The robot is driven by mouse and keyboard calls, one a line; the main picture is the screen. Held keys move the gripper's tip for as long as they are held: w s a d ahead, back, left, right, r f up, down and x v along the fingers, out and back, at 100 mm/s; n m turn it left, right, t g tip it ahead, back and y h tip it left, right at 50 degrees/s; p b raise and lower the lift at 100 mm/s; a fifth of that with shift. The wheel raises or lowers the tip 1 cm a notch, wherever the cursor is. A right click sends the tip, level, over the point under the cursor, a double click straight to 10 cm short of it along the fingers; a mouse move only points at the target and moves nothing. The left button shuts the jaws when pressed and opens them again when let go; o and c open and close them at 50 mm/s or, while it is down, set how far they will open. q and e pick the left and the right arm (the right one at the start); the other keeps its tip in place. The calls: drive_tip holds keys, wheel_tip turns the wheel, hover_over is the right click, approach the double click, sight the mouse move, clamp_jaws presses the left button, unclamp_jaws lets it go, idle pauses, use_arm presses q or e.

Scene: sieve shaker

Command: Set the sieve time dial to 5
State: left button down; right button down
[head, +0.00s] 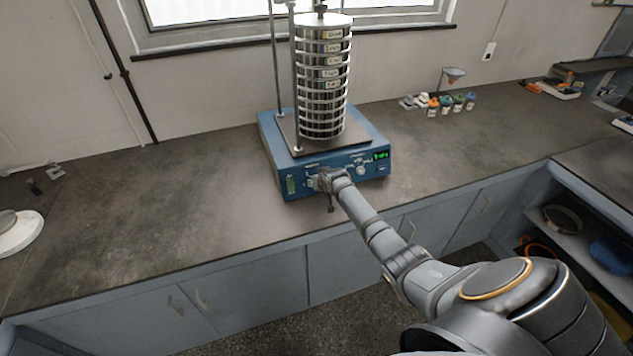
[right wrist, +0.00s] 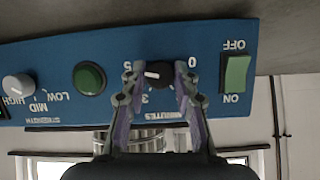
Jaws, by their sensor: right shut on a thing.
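The blue sieve shaker (head: 350,180) stands on the bench with a tall stack of metal sieves (head: 322,85). The black time dial (right wrist: 158,73) shows in the right wrist view, which sees the panel upside down. Its scale reads 0 on the right, 3 below and 5 on the left. A short white mark on the dial lies on its left side, toward the 5. My right gripper (right wrist: 157,68) is shut on the dial, one finger on each side. In the head view this gripper (head: 326,182) is at the panel's front and hides the dial. My left gripper is not in view.
On the panel, a green power switch (right wrist: 236,74), a green button (right wrist: 89,77) and a grey strength knob (right wrist: 18,86) flank the dial. A green display (head: 381,156) is lit. Small bottles (head: 446,104) stand at the back right.

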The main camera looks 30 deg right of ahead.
drive_tip(key=shift+s+f, duration=0.1)
drive_tip(key=shift+f, duration=0.05)
idle(0.3)
drive_tip(key=c, duration=1)
unclamp_jaws()
drive_tip(key=shift+r, duration=0.2)
drive_tip(key=v, duration=1.1)
drive_tip(key=shift+s+r, duration=0.2)
drive_tip(key=shift+s, duration=0.15)
